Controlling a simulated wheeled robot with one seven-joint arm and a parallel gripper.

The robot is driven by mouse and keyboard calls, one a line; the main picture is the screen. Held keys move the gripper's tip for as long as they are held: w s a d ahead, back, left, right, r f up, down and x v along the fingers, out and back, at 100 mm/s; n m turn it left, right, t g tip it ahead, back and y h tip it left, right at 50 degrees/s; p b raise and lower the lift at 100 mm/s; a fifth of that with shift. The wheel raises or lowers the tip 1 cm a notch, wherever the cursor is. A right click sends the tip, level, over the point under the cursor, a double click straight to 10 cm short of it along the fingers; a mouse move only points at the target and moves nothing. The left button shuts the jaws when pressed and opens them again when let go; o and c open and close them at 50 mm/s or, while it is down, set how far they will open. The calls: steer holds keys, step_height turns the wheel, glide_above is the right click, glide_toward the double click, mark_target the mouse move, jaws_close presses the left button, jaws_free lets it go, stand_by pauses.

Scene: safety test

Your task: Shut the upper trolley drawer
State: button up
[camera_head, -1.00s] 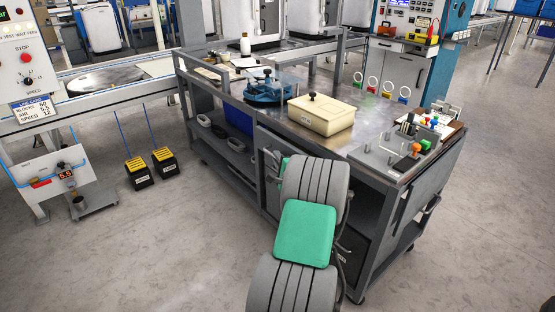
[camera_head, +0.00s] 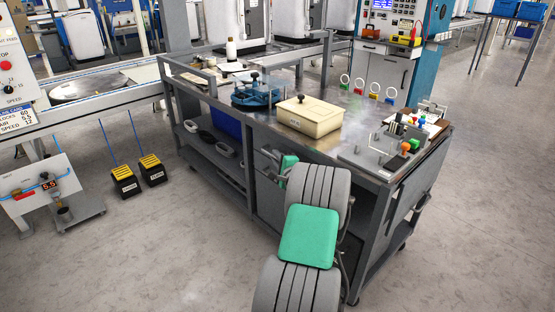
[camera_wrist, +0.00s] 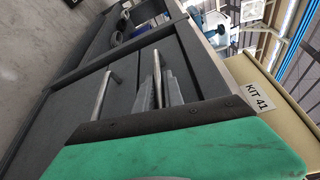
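The trolley (camera_head: 352,165) is a grey metal cart with a steel top. Its drawer fronts face my arm, which hides most of them in the head view. In the wrist view the fronts appear tilted, with two bar handles. The upper drawer (camera_wrist: 190,62) is the front nearer the tabletop. Its handle (camera_wrist: 157,78) lies among the grey fingers of my gripper (camera_wrist: 160,88). The other handle (camera_wrist: 103,95) is on the lower front, to the left. I cannot tell whether the fingers clamp the bar or how far the drawer stands out.
A cream box (camera_head: 310,115), labelled KIT 41 in the wrist view, and a blue fixture (camera_head: 257,92) stand on the trolley top. Two black-and-yellow blocks (camera_head: 138,174) are on the floor at left. Open floor lies in front and at right.

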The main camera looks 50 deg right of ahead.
steer(key=o, duration=0.3)
steer(key=shift+s+d, duration=0.1)
steer(key=shift+d, duration=0.05)
steer(key=shift+o, duration=0.5)
steer(key=p+v, duration=0.2)
steer(key=v, duration=0.5)
steer(key=shift+s+a, duration=0.2)
steer(key=shift+a, duration=0.15)
